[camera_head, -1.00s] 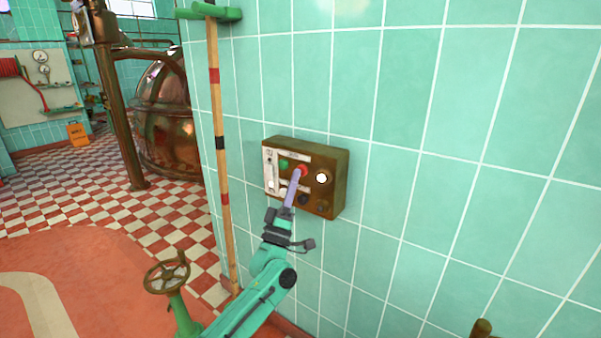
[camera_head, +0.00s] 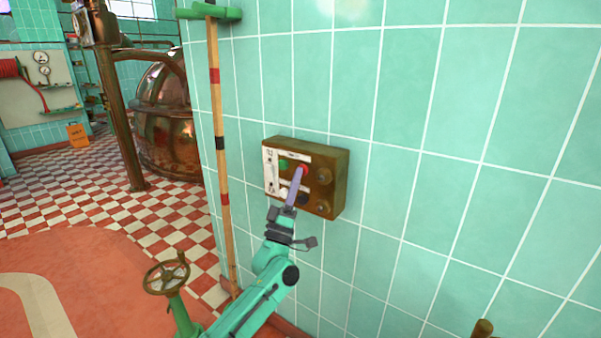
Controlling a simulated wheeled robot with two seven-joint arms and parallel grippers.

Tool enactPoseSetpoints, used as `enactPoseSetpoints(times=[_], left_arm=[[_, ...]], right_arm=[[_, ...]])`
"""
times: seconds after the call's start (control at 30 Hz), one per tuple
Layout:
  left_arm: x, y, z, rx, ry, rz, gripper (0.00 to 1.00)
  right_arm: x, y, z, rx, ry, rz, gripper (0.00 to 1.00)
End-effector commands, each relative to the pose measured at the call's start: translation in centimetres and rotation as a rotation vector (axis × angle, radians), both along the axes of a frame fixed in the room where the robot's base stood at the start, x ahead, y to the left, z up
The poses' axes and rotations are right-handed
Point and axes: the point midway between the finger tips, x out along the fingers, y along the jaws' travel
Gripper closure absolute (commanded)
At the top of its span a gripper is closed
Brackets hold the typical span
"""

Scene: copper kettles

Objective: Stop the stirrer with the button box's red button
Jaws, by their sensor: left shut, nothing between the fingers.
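The button box (camera_head: 338,182) is a brown box mounted on the green tiled wall. Its red button (camera_head: 304,168) shows at the top middle of its face, with a green button (camera_head: 283,164) to its left. A round lamp (camera_head: 323,176) at the right of the face is dark. My left gripper (camera_head: 298,176) is shut and empty, its pale purple fingers pointing up at the red button. The fingertips overlap the button's lower edge and seem to touch it. How far the button is pushed in I cannot tell. My right gripper is not in view.
A striped wooden pole (camera_head: 220,150) stands against the wall left of the box. A bronze handwheel (camera_head: 167,277) on a green stem is at lower left. A copper kettle (camera_head: 165,120) stands behind on the checkered floor. The wall right of the box is bare.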

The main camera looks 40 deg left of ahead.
Motion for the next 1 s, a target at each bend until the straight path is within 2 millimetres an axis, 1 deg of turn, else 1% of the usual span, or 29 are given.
enactPoseSetpoints(times=[0.2,0.5,0.8,0.87,1.0], left_arm=[[-0.2,0.0,0.1,0.000,0.001,0.000,1.00],[-1.7,-0.1,0.1,-0.001,0.001,-0.001,1.00],[-1.9,-0.1,0.0,0.000,0.001,0.000,1.00],[-2.3,-0.1,0.1,-0.001,0.002,0.000,1.00],[-3.7,-0.1,0.2,-0.001,0.002,-0.001,1.00]], right_arm=[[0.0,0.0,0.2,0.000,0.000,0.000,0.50],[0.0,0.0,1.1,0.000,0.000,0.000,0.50],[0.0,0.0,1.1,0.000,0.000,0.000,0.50],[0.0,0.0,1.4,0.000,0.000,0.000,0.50],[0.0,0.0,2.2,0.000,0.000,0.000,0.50]])
